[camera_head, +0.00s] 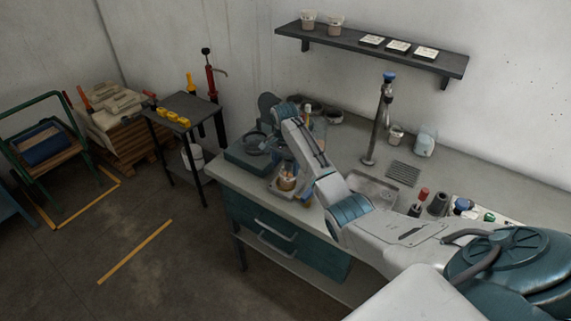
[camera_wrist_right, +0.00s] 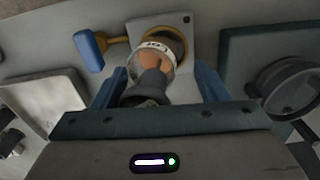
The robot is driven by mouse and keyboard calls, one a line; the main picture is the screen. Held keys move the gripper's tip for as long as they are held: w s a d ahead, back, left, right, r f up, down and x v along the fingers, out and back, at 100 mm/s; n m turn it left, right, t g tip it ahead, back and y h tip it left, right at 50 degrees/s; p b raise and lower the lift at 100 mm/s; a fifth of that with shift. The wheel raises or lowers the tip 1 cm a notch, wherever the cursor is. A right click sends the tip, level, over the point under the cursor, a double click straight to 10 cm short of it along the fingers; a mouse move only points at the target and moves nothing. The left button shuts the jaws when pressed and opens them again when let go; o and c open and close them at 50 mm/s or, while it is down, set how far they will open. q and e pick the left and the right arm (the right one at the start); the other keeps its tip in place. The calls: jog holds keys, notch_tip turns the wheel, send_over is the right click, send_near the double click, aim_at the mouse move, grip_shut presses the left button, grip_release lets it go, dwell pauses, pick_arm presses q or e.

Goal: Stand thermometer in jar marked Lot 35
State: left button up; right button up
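A glass jar (camera_head: 287,182) with orange-brown contents stands on a pale plate on the counter. In the right wrist view the jar (camera_wrist_right: 158,66) has a white band with dark marks that I cannot read surely. My right gripper (camera_wrist_right: 162,82) is over it, its two blue fingers apart. A dark grey piece (camera_wrist_right: 146,92) with a narrower shaft lies in line between the fingers and overlaps the jar. I cannot tell whether it is the thermometer or whether it is inside the jar. In the head view my right forearm hides part of this area. My left gripper is not in view.
A teal box (camera_head: 243,160) with a round dish is left of the jar. A yellow handle with a blue end (camera_wrist_right: 90,50) lies beside the jar. A sink (camera_head: 372,190) and tall tap (camera_head: 376,125) are to the right. A wall shelf (camera_head: 355,45) holds cups and cards.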

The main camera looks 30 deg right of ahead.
jog(key=r, duration=0.1)
jog(key=r+b, duration=0.1)
jog(key=r, duration=0.1)
jog(key=r+b, duration=0.1)
jog(key=r, duration=0.1)
jog(key=shift+w, duration=0.25)
jog(key=r, duration=0.1)
jog(key=r+p, duration=0.1)
jog(key=r, duration=0.2)
jog(key=shift+s+a+r, duration=0.1)
jog(key=shift+s+r, duration=0.15)
jog(key=shift+s, duration=0.05)
jog(key=shift+r+p, duration=0.65)
jog(key=shift+p, duration=0.3)
jog(key=shift+f, duration=0.1)
